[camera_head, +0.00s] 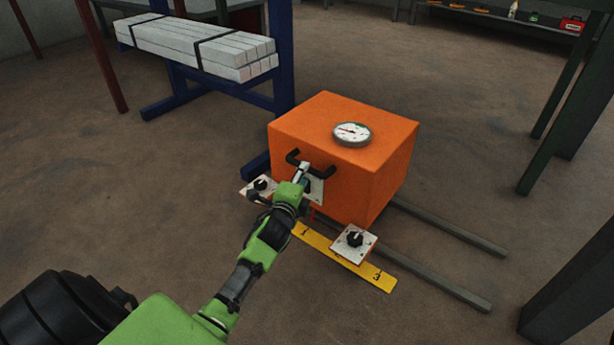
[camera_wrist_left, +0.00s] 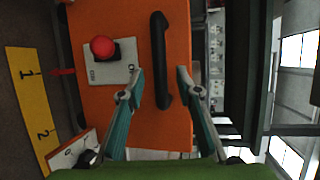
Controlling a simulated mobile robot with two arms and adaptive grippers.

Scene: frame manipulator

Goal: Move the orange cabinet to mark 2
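The orange cabinet (camera_head: 340,170) stands on floor rails, with a round gauge (camera_head: 351,134) on top and a black handle (camera_head: 322,172) on its front. The yellow strip (camera_head: 380,284) lies in front; in the left wrist view, numbers 1 and 2 show on the strip (camera_wrist_left: 36,105). A red pointer (camera_wrist_left: 63,72) on the cabinet side points about level with mark 1. In the head view, a knob panel hides mark 2. My left gripper (camera_head: 303,172) is at the cabinet front. In the wrist view its fingers (camera_wrist_left: 160,76) are apart, one each side of the handle (camera_wrist_left: 160,35).
A white plate with a red button (camera_wrist_left: 102,47) is on the cabinet front beside the handle. Knob panels (camera_head: 354,243) (camera_head: 260,187) stand at both sides. Two grey rails (camera_head: 450,230) run behind right. A blue rack (camera_head: 285,70) with white beams stands behind left.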

